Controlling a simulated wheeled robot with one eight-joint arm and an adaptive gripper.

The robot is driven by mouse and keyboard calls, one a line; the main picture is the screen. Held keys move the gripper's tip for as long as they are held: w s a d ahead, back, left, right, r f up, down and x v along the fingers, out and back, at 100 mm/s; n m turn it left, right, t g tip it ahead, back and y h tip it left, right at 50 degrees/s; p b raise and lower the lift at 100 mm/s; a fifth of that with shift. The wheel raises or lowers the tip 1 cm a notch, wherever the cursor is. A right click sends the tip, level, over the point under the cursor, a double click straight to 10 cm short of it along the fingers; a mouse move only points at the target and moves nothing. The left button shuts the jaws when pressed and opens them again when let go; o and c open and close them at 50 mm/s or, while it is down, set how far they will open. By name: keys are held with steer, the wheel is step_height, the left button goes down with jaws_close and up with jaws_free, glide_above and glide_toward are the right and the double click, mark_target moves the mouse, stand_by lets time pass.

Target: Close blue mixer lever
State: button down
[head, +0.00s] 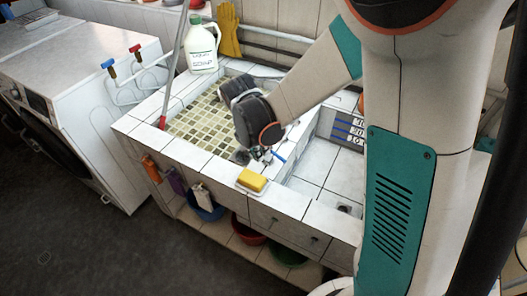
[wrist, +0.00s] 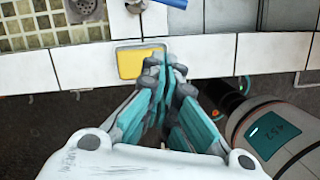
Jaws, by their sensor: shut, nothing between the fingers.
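A blue lever (head: 279,158) sticks out to the right beside my gripper (head: 259,154), over the divider between the two tiled basins. In the wrist view a blue piece that looks like the same lever (wrist: 173,3) shows at the top edge, partly cut off, above the fingertips. My gripper (wrist: 165,66) is shut and empty. Its fingers point toward the tiled ledge, next to a yellow sponge. A gap shows between the fingertips and the blue piece in the wrist view; contact cannot be judged in the head view. The mixer body is mostly hidden by my gripper.
The yellow sponge (head: 252,181) lies in a dish on the front ledge. A white jug (head: 202,46) and yellow gloves (head: 228,30) are behind the left basin. A red-ended pole (head: 174,70) leans there. A washing machine (head: 85,100) stands left. Coloured basins lie below.

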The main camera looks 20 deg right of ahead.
mark_target(279, 158)
steer(key=b+x, duration=0.2)
steer(key=x, duration=0.6)
steer(key=shift+w+d+f, duration=0.1)
steer(key=shift+f, duration=0.2)
steer(key=shift+w+d+b, duration=0.2)
steer(key=shift+w+d, duration=0.05)
steer(key=shift+d, duration=0.3)
steer(key=shift+w+d+b, duration=0.2)
steer(key=shift+w+d, duration=0.1)
steer(key=shift+d, duration=0.3)
steer(key=shift+w+d+f, duration=0.15)
steer(key=shift+w+d, duration=0.15)
steer(key=shift+d, duration=0.3)
steer(key=shift+d+n+b, duration=0.65)
steer(key=shift+d+n, duration=0.15)
steer(key=shift+n, duration=0.3)
steer(key=shift+w+d, duration=0.1)
steer(key=shift+d, duration=0.3)
